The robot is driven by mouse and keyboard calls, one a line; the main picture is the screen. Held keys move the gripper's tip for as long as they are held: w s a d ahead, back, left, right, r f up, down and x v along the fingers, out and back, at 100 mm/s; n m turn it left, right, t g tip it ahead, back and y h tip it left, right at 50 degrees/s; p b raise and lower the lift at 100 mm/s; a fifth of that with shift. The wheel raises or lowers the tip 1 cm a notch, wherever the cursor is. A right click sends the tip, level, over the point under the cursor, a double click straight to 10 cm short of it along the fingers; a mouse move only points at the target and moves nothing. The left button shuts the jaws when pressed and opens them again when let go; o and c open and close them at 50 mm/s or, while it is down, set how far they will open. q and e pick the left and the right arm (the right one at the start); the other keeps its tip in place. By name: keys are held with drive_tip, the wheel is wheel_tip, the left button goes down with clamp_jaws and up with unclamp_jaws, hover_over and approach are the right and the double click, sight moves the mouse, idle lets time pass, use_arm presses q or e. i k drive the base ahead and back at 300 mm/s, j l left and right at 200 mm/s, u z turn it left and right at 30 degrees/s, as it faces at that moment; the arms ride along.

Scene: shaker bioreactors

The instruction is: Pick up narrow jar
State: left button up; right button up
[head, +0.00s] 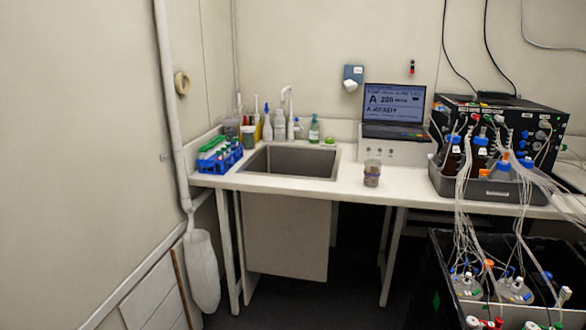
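A small clear jar (372,173) with a brownish band near its base stands upright on the white counter, right of the sink, near the front edge. It appears to be the narrow jar, and nothing touches it. Neither of my grippers shows in the head view.
A sink (291,161) is set into the counter (342,187). A blue rack (220,157) stands left, with bottles (279,125) behind the sink. A laptop (394,106) sits on a white box behind the jar. A grey tray (484,189) with tubed bottles stands right, above a black bin (441,284).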

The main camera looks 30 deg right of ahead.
sight(372, 168)
drive_tip(key=i+z, duration=0.75)
drive_tip(key=i+j+z, duration=0.2)
drive_tip(key=z, duration=0.2)
drive_tip(key=i+j+z, duration=0.35)
drive_tip(key=i+l, duration=0.05)
drive_tip(key=i, duration=0.05)
